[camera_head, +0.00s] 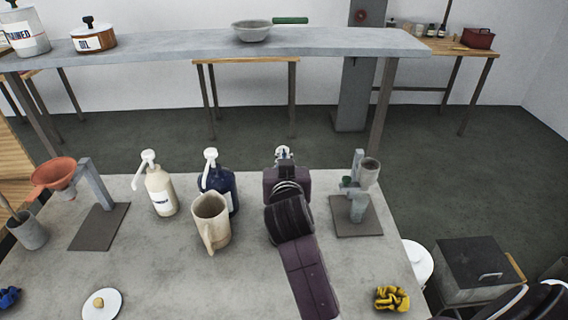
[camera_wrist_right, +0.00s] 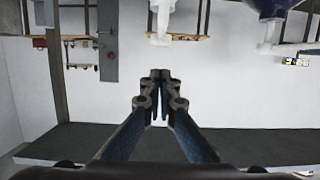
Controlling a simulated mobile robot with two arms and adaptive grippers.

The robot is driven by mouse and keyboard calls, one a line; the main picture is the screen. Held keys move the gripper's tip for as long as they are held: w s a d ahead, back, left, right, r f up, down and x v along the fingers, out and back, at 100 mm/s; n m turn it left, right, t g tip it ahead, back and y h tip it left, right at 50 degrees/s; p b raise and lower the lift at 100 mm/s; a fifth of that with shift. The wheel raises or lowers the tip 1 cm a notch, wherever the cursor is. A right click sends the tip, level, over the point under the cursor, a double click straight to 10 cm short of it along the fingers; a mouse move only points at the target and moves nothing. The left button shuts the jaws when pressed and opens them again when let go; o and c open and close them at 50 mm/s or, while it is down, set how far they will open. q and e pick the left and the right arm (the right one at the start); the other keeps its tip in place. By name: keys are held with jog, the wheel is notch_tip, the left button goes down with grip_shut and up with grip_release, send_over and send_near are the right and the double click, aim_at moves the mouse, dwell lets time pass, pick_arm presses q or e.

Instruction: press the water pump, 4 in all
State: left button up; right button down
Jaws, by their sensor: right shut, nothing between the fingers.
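A cream pump bottle (camera_head: 161,190) and a dark blue pump bottle (camera_head: 219,184), both with white pump heads, stand upright on the grey table. Their label text is too small to read surely. My right gripper (camera_head: 283,158) is shut and empty, at the far end of my right arm, right of the blue bottle. In the right wrist view, which looks upside down, its closed fingertips (camera_wrist_right: 160,76) are near a white pump head (camera_wrist_right: 160,22); contact cannot be told. The blue bottle (camera_wrist_right: 272,8) shows there too. My arm hides that pump's body in the head view. My left gripper is out of view.
A beige jug (camera_head: 210,222) stands before the blue bottle. An orange funnel on a stand (camera_head: 55,172) is at left, and a grey stand with a cup (camera_head: 358,205) at right. A yellow cloth (camera_head: 391,298) and a white lid (camera_head: 101,305) lie near the front.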

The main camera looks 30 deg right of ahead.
jog(key=shift+v, duration=1.1)
jog(key=shift+r, duration=0.1)
